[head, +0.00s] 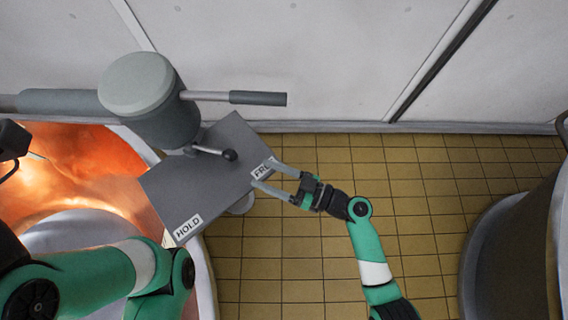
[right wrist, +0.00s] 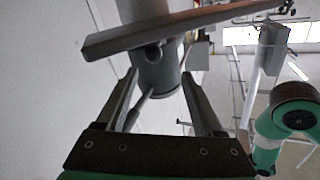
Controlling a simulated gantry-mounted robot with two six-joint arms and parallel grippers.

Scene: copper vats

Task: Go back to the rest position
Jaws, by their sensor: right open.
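My right gripper (head: 264,174) is open at the right edge of a grey control plate (head: 185,185), by its partly covered FIRE label (head: 262,169). Nothing shows held between its fingers. A small lever with a black knob (head: 230,155) is left of the fingertips, apart from them. A HOLD label (head: 188,227) is at the plate's lower left. In the right wrist view the open fingers (right wrist: 163,78) point toward a grey cylinder, with the plate (right wrist: 180,27) crossing above. My left arm (head: 95,275) is at lower left; a dark part at the left edge may be its gripper, its jaws unclear.
A grey column (head: 150,100) with a side handle (head: 258,98) stands behind the plate. A glowing copper vat (head: 85,170) is at left. A dark vat (head: 515,250) is at right. Tiled floor (head: 430,220) lies open between them, below a pale wall (head: 300,55).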

